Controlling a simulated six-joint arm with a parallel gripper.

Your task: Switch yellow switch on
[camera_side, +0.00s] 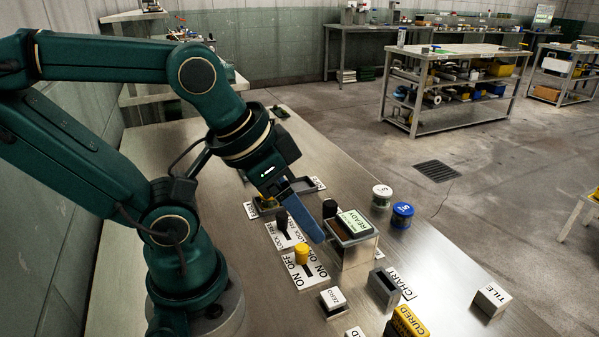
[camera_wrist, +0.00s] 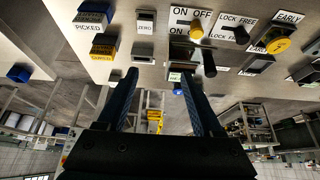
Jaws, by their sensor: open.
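The yellow switch (camera_side: 301,254) is an upright yellow knob on a white plate (camera_side: 310,280) marked ON and OFF. It sits toward the OFF end of its dark slot. In the wrist view the yellow switch (camera_wrist: 196,31) is beyond my fingertips, slightly right of them. My gripper (camera_side: 312,218) points down above the table, between the switch plates and the READY box, apart from the knob. In the wrist view my gripper (camera_wrist: 159,76) has its two blue fingers apart with nothing between them.
A black lever (camera_side: 282,219) stands on the LOCK/FREE plate behind the switch. The READY box (camera_side: 352,250), with a black knob (camera_side: 329,208), stands to the right. A yellow dial (camera_wrist: 278,45) is by the EARLY label. The ZERO block (camera_side: 332,300) and yellow CURED bin (camera_side: 406,322) stand nearer.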

